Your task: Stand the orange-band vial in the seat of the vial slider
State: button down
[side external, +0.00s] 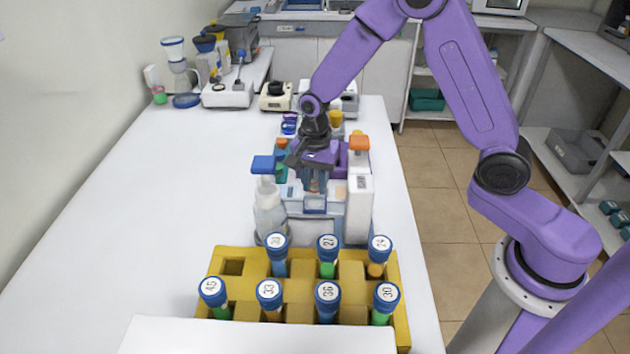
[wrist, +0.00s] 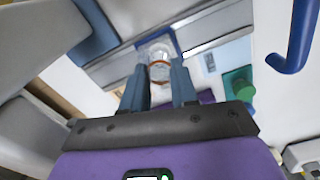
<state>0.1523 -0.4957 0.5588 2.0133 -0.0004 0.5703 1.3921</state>
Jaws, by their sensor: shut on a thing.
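The orange-band vial (wrist: 159,72) is clear, with an orange ring, and sits between the two blue-grey fingers of my gripper (wrist: 159,90) in the wrist view. My gripper is shut on it. In the side view my gripper (side external: 315,183) points down over the white and pale-blue apparatus at the middle of the table; the vial there is mostly hidden by the fingers. A blue-framed part, apparently the vial slider (side external: 315,206), lies just below the fingertips. Blue shows right behind the vial in the wrist view. I cannot tell whether the vial touches the seat.
A yellow rack (side external: 231,267) with several numbered, blue-capped vials stands in front. A wash bottle (side external: 268,208) is left of the apparatus, and a white orange-capped container (side external: 359,195) is right. More instruments stand behind. The table's left side is clear.

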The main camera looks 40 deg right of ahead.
jog(key=c, duration=0.8)
grip_release()
notch_tip(320, 180, up, 17)
jog(key=s+n, duration=0.7)
jog(key=s, duration=0.1)
jog(key=s+a+f+n, duration=0.1)
jog(key=s+n, duration=0.3)
jog(key=s, duration=0.1)
jog(key=shift+s+n, duration=0.1)
jog(key=shift+n, duration=0.2)
jog(key=shift+s+d+f+n, duration=0.55)
jog(key=shift+s+d+n, duration=0.3)
jog(key=shift+s+n, duration=1.6)
jog(key=shift+s+d+f+n, duration=0.5)
jog(key=shift+s+d+n, duration=0.4)
jog(key=shift+s+n, duration=1.5)
jog(key=shift+s+d+f+n, duration=0.7)
jog(key=shift+s+n, duration=0.95)
jog(key=shift+s, duration=1.55)
